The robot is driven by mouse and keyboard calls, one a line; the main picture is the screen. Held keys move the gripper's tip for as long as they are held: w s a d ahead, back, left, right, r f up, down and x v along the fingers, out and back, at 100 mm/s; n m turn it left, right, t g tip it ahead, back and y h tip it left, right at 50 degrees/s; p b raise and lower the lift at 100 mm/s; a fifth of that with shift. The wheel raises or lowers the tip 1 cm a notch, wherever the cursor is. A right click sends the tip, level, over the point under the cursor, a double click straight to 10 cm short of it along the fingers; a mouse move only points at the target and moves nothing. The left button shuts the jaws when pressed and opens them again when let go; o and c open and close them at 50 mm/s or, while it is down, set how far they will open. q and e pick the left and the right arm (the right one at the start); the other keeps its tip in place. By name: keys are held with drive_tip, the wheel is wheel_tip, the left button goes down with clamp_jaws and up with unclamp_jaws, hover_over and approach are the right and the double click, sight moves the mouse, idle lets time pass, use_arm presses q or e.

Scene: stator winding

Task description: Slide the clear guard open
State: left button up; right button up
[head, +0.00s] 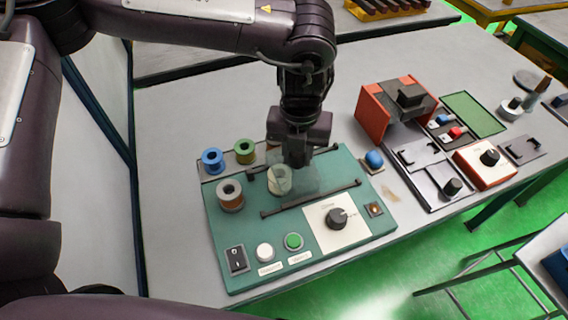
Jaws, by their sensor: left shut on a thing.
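The clear guard (312,182) is a faint see-through piece on the green winding panel (236,258). It sits between two dark rails, and the front rail (311,199) shows well. A pale cylindrical part (279,179) stands at the guard's left side. My left gripper (297,160) points down at the guard and is shut on it; its fingertips are hard to make out against the clear material. My right gripper is not in view.
A red-and-black fixture (396,107) stands to the right. The table's left side is bare.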

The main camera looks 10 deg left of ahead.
use_arm(q)
drive_tip(key=w+d, duration=0.4)
drive_tip(key=d, duration=0.2)
drive_tip(key=shift+w+d, duration=0.15)
drive_tip(key=o, duration=0.7)
idle(0.5)
wheel_tip(320, 180, up, 6)
drive_tip(key=p, duration=0.5)
idle(0.7)
